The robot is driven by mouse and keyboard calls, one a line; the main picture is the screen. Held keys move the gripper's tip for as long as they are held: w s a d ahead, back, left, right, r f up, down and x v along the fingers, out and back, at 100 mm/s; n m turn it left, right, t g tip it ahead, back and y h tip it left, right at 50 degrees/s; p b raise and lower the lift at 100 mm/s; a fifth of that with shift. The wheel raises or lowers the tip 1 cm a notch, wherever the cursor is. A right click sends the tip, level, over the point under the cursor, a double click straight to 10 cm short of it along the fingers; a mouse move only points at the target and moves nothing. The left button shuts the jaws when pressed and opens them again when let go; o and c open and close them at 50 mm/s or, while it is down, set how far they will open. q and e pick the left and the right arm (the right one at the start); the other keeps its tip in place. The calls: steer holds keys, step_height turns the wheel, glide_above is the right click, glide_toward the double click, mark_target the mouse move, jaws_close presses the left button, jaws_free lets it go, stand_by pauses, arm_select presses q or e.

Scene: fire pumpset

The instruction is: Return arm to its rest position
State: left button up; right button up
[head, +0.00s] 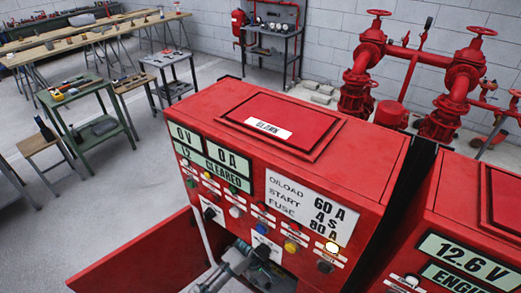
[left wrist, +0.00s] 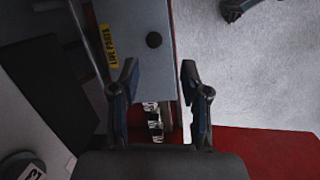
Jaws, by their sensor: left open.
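My left gripper (head: 262,262) is low in the head view, in front of the face of the red control cabinet (head: 300,160), below its row of buttons and lamps. In the left wrist view the two fingers of my left gripper (left wrist: 160,78) stand apart with nothing between them. I cannot tell whether the fingers touch anything. My right gripper is in neither view.
A red door or panel (head: 140,258) juts out to the left of the cabinet. A second red cabinet (head: 465,215) stands close at right. Red pipes and valves (head: 410,80) are behind. Workbenches (head: 85,105) stand at left, with open grey floor (head: 110,215) before them.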

arm_select(q)
steer(key=s+a+f+m+t+h, duration=0.1)
steer(key=s+a+f+m, duration=0.2)
steer(key=s, duration=0.4)
steer(key=s+a+f+m+t+h, duration=0.1)
steer(key=s+a+m, duration=0.2)
steer(key=s+a, duration=0.3)
steer(key=s+a+r+m+t+y, duration=0.2)
steer(key=s+a+r+m+y, duration=0.15)
steer(key=s+a, duration=0.95)
steer(key=s+a+f+m+g, duration=0.1)
steer(key=s+f, duration=0.2)
steer(key=f, duration=2.6)
steer(key=shift+s+g+p, duration=0.15)
steer(key=shift+g+p, duration=0.15)
steer(key=shift+p, duration=0.15)
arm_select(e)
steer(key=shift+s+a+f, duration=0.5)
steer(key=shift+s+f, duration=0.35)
arm_select(q)
steer(key=shift+d, duration=0.2)
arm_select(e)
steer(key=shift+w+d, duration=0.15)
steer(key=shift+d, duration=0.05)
arm_select(q)
steer(key=shift+a, duration=0.25)
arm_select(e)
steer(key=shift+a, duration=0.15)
arm_select(q)
steer(key=shift+d, duration=0.1)
